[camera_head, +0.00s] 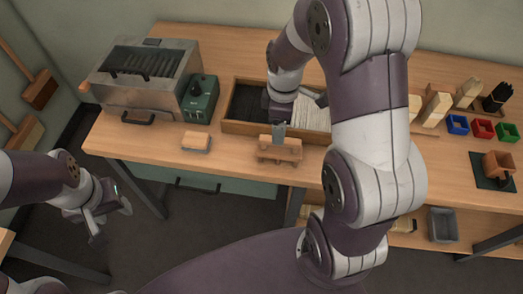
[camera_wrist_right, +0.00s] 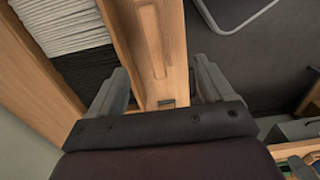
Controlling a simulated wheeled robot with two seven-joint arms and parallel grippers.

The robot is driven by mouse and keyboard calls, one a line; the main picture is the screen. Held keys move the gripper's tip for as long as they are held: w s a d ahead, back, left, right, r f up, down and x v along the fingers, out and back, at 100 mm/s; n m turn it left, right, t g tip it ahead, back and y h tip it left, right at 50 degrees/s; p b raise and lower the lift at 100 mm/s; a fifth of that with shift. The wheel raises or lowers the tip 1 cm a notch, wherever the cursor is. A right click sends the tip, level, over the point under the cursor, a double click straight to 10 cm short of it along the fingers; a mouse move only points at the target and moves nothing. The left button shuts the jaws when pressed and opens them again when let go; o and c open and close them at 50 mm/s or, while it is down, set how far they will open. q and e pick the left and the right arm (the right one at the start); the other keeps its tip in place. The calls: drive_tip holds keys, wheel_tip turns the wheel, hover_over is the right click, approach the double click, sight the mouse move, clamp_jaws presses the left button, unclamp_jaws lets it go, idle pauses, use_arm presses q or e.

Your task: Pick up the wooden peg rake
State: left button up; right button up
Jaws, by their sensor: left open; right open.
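A small wooden piece with short projecting parts, apparently the wooden peg rake (camera_head: 280,154), lies at the table's front edge, in front of the bristle tray. My right gripper (camera_head: 278,130) is right above and behind it, pointing down; a grey finger shows against its back. In the right wrist view, the open fingers of the right gripper (camera_wrist_right: 165,90) stand on either side of a light wooden strip. I cannot tell how much of that strip is the rake, or whether a finger touches it. My left gripper (camera_head: 108,212) is open and empty, low at the left, away from the table.
The wooden tray (camera_head: 237,127) holds black and white bristles. A metal machine (camera_head: 145,80) with a green box (camera_head: 200,98) stands left. A small block (camera_head: 196,142) lies near the front edge. Coloured bins (camera_head: 481,128) and wooden blocks (camera_head: 436,109) stand right.

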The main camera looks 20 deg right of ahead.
sight(280, 149)
drive_tip(key=f, duration=0.8)
drive_tip(key=d+f, duration=0.1)
drive_tip(key=f, duration=0.3)
drive_tip(key=shift+w+f, duration=0.2)
drive_tip(key=shift+r, duration=0.1)
drive_tip(key=c, duration=1.2)
